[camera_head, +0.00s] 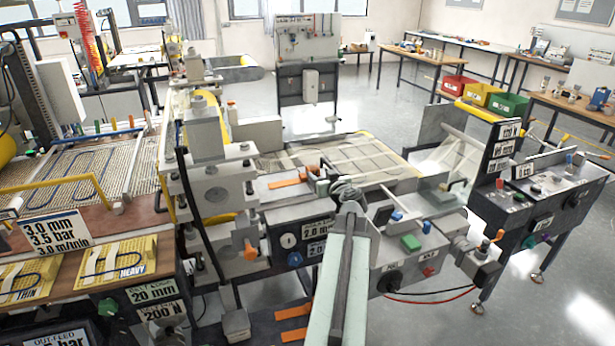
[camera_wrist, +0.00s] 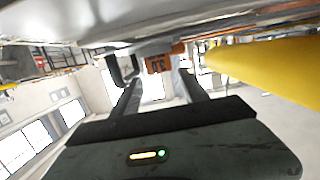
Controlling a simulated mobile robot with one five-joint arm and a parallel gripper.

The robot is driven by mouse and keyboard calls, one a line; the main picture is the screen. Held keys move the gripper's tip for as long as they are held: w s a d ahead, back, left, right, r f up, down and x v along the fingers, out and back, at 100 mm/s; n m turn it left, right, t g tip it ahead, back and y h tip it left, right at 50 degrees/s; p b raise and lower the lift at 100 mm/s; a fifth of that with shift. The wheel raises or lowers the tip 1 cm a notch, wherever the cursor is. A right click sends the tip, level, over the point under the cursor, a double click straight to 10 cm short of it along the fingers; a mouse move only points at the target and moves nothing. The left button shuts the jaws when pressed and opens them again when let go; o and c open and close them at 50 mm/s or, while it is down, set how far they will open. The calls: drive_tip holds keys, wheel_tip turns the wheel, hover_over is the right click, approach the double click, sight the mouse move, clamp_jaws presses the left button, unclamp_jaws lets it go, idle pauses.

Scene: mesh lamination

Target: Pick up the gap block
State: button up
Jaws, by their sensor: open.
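In the wrist view, an orange block marked 3.0 (camera_wrist: 158,64), which I take to be the gap block, shows ahead between my fingers. It hangs or sits just under a grey overhanging surface, and its upper part meets that edge. My gripper (camera_wrist: 160,82) is open, with a dark finger on either side of the view and nothing held. Whether the fingertips reach beside the block or stop short is hard to tell. In the head view my gripper (camera_head: 343,188) is over the machine's middle, close to orange strips (camera_head: 290,178); which orange piece is the block there is unclear.
A yellow roller (camera_wrist: 275,68) runs close on the right in the wrist view. In the head view, a roller stand (camera_head: 212,190) rises left of my gripper. A green button (camera_head: 410,242) and a blue piece (camera_head: 397,215) lie to its right. Open floor shows farther back.

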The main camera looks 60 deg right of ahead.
sight(314, 169)
drive_tip(key=x, duration=0.5)
drive_tip(key=shift+b, duration=0.35)
drive_tip(key=shift+a+r, duration=0.1)
clamp_jaws()
drive_tip(key=shift+r, duration=0.1)
